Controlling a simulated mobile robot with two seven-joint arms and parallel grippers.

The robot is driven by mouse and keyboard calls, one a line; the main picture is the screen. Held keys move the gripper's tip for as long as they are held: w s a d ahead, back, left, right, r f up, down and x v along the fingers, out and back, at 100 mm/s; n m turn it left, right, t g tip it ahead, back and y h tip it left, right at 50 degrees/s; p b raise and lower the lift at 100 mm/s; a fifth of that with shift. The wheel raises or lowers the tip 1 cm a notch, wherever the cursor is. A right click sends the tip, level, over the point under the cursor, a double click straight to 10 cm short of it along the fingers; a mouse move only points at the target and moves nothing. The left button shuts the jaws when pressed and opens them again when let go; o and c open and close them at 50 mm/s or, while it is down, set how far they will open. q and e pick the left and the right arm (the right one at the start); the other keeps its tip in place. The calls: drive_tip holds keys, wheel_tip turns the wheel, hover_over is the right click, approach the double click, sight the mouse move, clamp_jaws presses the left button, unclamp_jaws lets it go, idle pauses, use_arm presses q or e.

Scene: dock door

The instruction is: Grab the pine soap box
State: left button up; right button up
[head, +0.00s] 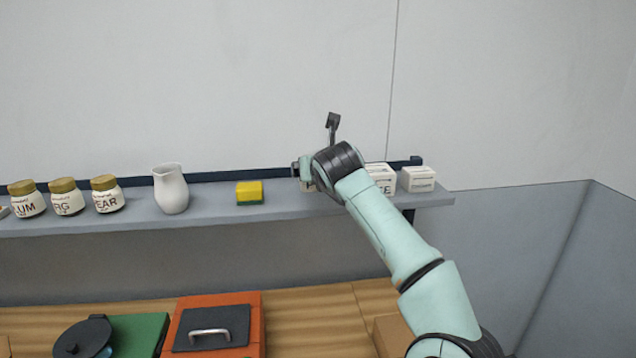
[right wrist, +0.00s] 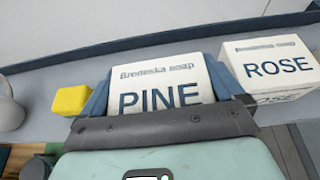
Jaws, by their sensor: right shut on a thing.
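The pine soap box (right wrist: 158,88) is white with dark "PINE" lettering in the right wrist view. It sits between the two blue fingers of my right gripper (right wrist: 162,76), which is shut on its sides. In the head view my right gripper (head: 303,173) is at the shelf, and my own wrist hides nearly all of the box. I cannot tell whether the box rests on the shelf or is just above it. My left gripper is not in view.
The rose soap box (right wrist: 270,68) stands close to the right, with another white box (head: 418,180) beyond it. A yellow-green sponge (head: 249,193), a white jug (head: 171,188) and several jars (head: 66,197) share the grey shelf (head: 290,205). A wall rises behind.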

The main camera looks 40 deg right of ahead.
wheel_tip(320, 180, up, 4)
drive_tip(key=shift+w+r, duration=0.1)
drive_tip(key=shift+r, duration=0.45)
